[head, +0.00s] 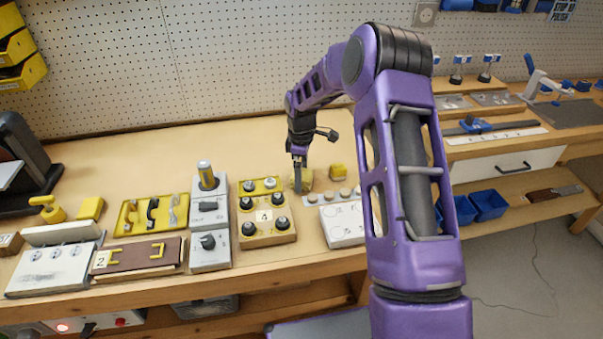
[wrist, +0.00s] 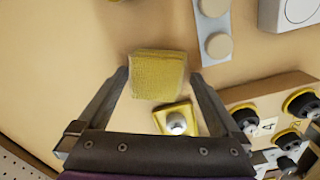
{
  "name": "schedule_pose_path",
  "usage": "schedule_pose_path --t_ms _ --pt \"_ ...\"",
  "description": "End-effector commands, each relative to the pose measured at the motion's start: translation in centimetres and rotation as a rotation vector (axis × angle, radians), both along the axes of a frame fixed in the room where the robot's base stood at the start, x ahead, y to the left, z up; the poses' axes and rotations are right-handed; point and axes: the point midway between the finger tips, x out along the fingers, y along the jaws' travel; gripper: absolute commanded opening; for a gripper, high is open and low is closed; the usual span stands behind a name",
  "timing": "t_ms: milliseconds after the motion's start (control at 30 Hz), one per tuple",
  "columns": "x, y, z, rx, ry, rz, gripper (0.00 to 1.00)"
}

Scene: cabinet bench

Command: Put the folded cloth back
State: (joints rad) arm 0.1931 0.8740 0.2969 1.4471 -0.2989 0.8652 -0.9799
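The folded cloth (wrist: 158,75) is a thick yellow textured square lying on the tan bench top in the wrist view. In the head view the cloth (head: 306,180) shows beside my finger, partly hidden. My gripper (wrist: 159,73) is open, with one finger on each side of the cloth and the fingertips close to its edges. I see narrow gaps at both sides. In the head view my gripper (head: 300,178) points down at the bench, behind the panels.
A yellow plate with a silver knob (wrist: 177,121) sits close by the right finger. A knob panel (head: 266,225), a strip of beige discs (head: 340,195) and a white panel (head: 345,224) stand near. A yellow block (head: 337,171) lies right of the cloth. The bench behind (head: 150,160) is clear.

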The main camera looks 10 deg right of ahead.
Motion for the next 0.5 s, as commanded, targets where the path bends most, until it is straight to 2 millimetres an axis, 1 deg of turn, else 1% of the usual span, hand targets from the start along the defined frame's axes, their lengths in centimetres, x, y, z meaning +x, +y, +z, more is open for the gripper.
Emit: schedule_pose_path --t_ms 133,267,367,500 --pt "0.0 0.0 0.3 0.000 -0.001 0.000 1.00" --pt "0.1 0.0 1.6 -0.001 -0.004 0.000 1.00" --pt "0.1 0.0 3.6 -0.001 -0.005 0.000 1.00" --pt "0.1 0.0 6.7 0.000 -0.004 -0.001 1.00"
